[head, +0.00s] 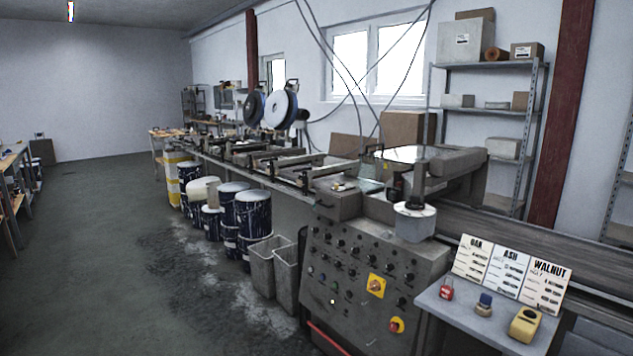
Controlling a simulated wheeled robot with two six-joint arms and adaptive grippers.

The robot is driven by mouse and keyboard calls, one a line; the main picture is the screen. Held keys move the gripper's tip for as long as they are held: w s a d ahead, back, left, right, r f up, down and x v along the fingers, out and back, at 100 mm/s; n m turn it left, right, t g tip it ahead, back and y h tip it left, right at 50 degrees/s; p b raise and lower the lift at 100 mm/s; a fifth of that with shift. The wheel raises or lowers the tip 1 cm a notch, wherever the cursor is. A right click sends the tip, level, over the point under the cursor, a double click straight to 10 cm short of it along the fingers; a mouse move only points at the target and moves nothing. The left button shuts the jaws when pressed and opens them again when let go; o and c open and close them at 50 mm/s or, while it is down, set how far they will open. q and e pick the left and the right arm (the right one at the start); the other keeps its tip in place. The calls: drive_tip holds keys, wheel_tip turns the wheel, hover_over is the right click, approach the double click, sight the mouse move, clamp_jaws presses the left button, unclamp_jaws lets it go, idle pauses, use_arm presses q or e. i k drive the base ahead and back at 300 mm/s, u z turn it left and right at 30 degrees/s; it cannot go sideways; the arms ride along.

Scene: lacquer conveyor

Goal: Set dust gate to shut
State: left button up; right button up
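I cannot tell which part is the dust gate, as no label for it is readable. A long grey lacquer conveyor machine (340,205) runs from the right foreground to the back left. Its sloped control panel (350,268) carries rows of dark knobs, a yellow square switch (376,286) and a red button on yellow (396,325). A red bar (329,338) shows low on the panel's front left. Neither of my grippers is in view.
A small side table (470,318) at the right holds OAK, ASH and WALNUT cards (511,272) and small items. Two grey bins (270,268) and several drums (252,215) line the machine's front. The floor at the left (100,250) is free.

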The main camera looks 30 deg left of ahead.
sight(338, 188)
drive_tip(key=u, duration=0.75)
drive_tip(key=i, duration=0.85)
drive_tip(key=u, duration=0.9)
drive_tip(key=i, duration=1.15)
drive_tip(key=z, duration=0.4)
drive_tip(key=i, duration=0.9)
drive_tip(key=z, duration=0.7)
